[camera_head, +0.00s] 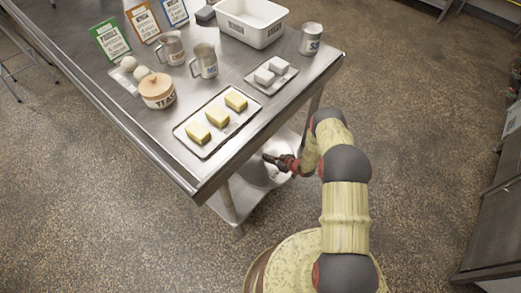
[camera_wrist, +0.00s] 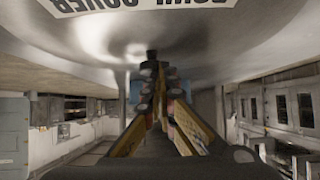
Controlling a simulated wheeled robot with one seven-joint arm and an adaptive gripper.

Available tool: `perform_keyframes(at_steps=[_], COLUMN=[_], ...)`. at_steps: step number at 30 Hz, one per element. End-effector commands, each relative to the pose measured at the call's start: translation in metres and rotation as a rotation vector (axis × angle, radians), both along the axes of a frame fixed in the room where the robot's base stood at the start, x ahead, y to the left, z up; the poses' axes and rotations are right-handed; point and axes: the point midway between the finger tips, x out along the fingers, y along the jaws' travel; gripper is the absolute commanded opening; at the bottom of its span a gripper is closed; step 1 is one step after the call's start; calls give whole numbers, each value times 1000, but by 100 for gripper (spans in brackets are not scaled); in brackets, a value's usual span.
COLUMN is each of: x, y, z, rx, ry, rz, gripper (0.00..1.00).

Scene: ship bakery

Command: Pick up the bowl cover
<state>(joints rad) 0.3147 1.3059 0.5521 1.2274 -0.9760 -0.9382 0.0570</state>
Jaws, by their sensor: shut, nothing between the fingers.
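The bowl cover (camera_head: 256,177) is a round, shiny metal piece at the lower shelf, under the near right corner of the steel table, in the head view. In the wrist view the bowl cover (camera_wrist: 220,42) fills the top, with an upside-down, cut-off label that ends in "COVER". My gripper (camera_head: 269,158) reaches in at the cover in the head view. In the wrist view my gripper (camera_wrist: 152,62) is shut with nothing between its fingertips, which overlap the cover's surface. I cannot tell whether they touch it.
The steel table (camera_head: 160,140) stands over the lower shelf (camera_head: 233,196) and partly hides it.

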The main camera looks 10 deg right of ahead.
Motion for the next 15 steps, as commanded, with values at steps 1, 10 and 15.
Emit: perform_keyframes(at_steps=[1, 10, 15], x=[-12, -22, -22], y=[-4, -9, -9], z=[-6, -7, -6], rx=[0, 0, 1], ry=[15, 15, 15], rz=[-3, -1, 0], gripper=[0, 0, 0])
